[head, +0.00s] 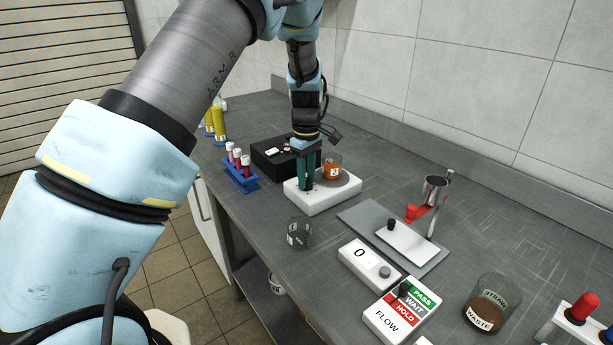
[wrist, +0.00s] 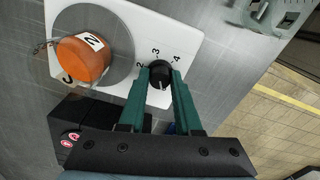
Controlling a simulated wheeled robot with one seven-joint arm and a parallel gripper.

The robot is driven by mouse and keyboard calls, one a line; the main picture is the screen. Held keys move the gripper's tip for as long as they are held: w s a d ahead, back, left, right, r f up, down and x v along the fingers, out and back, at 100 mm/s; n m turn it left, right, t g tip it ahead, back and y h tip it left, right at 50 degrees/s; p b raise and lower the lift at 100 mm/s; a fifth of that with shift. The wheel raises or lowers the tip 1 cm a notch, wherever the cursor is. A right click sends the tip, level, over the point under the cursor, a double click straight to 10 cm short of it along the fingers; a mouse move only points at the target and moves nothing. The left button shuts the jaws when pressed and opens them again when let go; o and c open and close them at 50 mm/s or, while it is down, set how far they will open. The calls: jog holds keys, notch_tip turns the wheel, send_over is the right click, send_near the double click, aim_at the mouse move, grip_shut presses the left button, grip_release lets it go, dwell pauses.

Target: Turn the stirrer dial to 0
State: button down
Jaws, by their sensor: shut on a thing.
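The stirrer is a white box (head: 325,203) on the bench, with a round grey plate; it also shows in the wrist view (wrist: 185,35). Its black dial (wrist: 160,72) has the numbers 2, 3 and 4 visible around its far side; the rest of the scale is hidden by my fingers. A small pale mark shows on the dial's near side, too small to read surely. My gripper (head: 308,186) points down at the stirrer, its green fingers shut on the dial, one on each side, in the wrist view (wrist: 162,80).
A glass beaker of orange liquid (head: 332,167), labelled 2, stands on the plate close beside my fingers. An empty beaker (head: 299,232) stands in front.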

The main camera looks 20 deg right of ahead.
jog(key=shift+w, duration=0.1)
dwell(0.4)
jog(key=c, duration=0.6)
grip_release()
notch_tip(320, 180, up, 11)
jog(key=b, duration=0.3)
jog(key=shift+f, duration=0.1)
jog(key=a+f+m, duration=0.1)
jog(key=a+m, duration=0.1)
jog(key=a, duration=1.7)
jog(key=s+a+f+m, duration=0.1)
jog(key=s+a+m, duration=0.1)
jog(key=s+a, duration=0.3)
jog(key=s+a+f+m+t, duration=0.1)
jog(key=s+a, duration=0.5)
jog(key=a, duration=0.6)
jog(key=shift+a+f+m+t, duration=0.3)
jog(key=shift+a+f+m, duration=0.05)
jog(key=shift+m, duration=0.35)
